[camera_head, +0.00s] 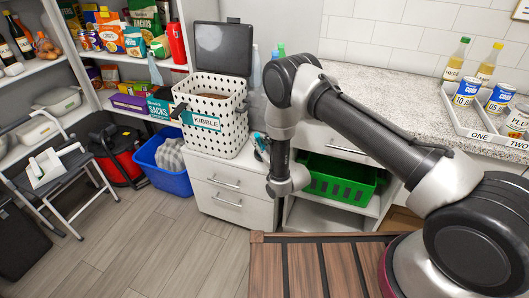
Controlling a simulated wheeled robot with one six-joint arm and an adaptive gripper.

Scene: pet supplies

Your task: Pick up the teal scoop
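A small teal thing with dark parts (260,143) shows at the right end of the white cabinet top, just right of the kibble bin. It may be the teal scoop, but it is small and partly hidden by my arm, so I cannot tell its full shape. The white dotted kibble bin (237,104) stands on the cabinet with its dark lid raised and brown kibble inside. My arm bends down in front of the cabinet, its wrist low and right of the teal thing. I cannot make out my gripper's fingers.
A green basket (340,178) sits in the open shelf right of the drawers. A blue bin (163,165) and a folding step chair (62,180) stand on the floor at left. A white tray (474,128) with cans is on the counter.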

